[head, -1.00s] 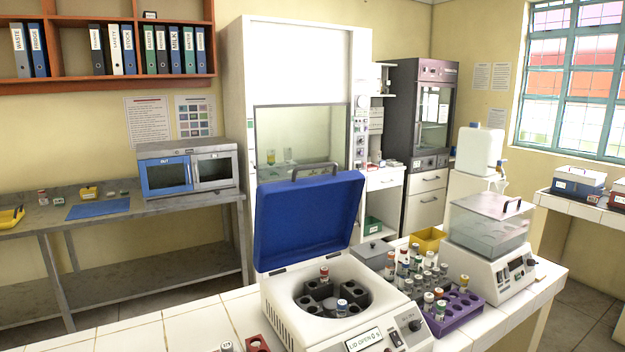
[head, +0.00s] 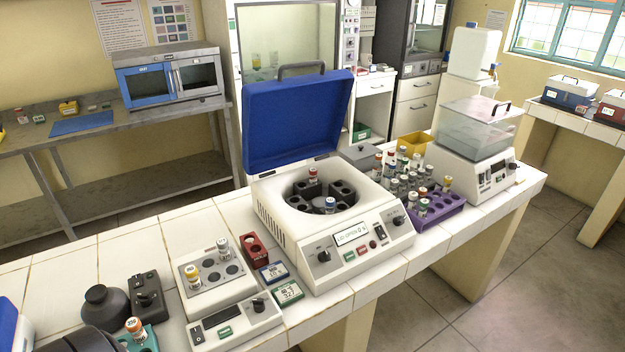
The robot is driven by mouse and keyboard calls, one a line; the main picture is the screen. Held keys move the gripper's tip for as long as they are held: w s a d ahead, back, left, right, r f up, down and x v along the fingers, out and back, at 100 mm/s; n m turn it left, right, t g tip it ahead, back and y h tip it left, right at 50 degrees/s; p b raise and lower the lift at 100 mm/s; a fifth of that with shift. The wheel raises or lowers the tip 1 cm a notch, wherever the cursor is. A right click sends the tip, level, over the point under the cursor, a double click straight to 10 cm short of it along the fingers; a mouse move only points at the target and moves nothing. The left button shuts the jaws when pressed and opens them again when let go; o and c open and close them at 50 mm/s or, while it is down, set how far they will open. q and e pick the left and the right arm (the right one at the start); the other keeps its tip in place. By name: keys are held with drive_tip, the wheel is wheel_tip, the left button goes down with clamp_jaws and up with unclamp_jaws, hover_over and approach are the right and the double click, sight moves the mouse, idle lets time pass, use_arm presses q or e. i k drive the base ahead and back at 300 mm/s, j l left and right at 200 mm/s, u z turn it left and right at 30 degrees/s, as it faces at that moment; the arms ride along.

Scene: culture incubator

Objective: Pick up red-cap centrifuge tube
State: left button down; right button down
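A tube with a red cap (head: 312,175) stands upright in the rotor of the open centrifuge (head: 338,258), toward the back of the bowl. A tube with a blue cap (head: 330,205) stands in the same rotor, nearer the front. Their lower parts are hidden in the rotor. The blue lid (head: 298,122) is raised behind the bowl, and the display appears to read "LID OPEN". Another red-capped vial (head: 390,157) appears among several vials behind the purple rack.
A purple rack (head: 456,210) with several vials stands right of the centrifuge, beside a clear-covered bath (head: 478,125). A red rack (head: 256,252), small timers and a block heater (head: 235,325) stand to the left. Bare tiles (head: 150,238) lie at the back left.

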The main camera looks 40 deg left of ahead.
sight(312, 171)
drive_tip(key=i+l+u, duration=0.15)
drive_tip(key=u, duration=0.55)
